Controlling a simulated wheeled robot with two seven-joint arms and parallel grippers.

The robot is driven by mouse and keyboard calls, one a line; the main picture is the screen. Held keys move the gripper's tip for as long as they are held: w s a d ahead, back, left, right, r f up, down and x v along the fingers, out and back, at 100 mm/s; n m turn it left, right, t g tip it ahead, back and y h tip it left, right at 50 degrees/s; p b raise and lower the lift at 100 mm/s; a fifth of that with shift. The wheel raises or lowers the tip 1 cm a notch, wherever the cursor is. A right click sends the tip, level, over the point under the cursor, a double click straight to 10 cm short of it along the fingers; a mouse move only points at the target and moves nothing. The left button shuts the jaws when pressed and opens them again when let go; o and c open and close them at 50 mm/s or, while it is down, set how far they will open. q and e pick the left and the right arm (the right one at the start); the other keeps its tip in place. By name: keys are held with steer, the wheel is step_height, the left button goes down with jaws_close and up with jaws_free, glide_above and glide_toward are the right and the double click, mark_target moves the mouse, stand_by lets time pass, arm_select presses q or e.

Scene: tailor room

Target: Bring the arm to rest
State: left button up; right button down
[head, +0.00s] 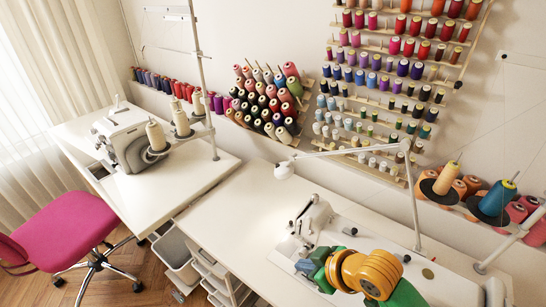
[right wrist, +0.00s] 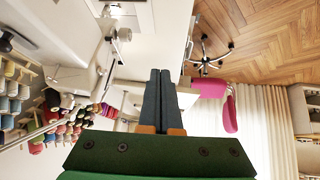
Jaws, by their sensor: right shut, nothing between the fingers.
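My right gripper (head: 306,266) is low in the head view, over the white table (head: 235,215) beside a white sewing machine (head: 312,218). My green and yellow right arm reaches it from the bottom right. In the right wrist view the two dark fingers of the right gripper (right wrist: 160,74) lie together, shut and empty. My left gripper is in neither view.
A white lamp (head: 340,152) arches over the table. A second machine (head: 135,140) stands on the left table. Thread racks (head: 390,90) line the wall. A pink chair (head: 65,235) and a drawer unit (head: 220,280) are at lower left. The table's left part is clear.

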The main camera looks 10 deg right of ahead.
steer(key=s+d+f+m+g+h, duration=0.35)
steer(key=s+f+m, duration=0.35)
steer(key=s, duration=0.7)
steer(key=s+d+f+n, duration=0.1)
steer(key=s+f, duration=0.2)
steer(key=f, duration=1.6)
steer(key=s+d+f+g, duration=0.2)
steer(key=s+f, duration=0.8)
steer(key=s, duration=0.2)
steer(key=shift+d+f+n+b, duration=0.2)
steer(key=shift+n+b, duration=0.1)
steer(key=shift+b, duration=0.15)
steer(key=shift+h, duration=0.25)
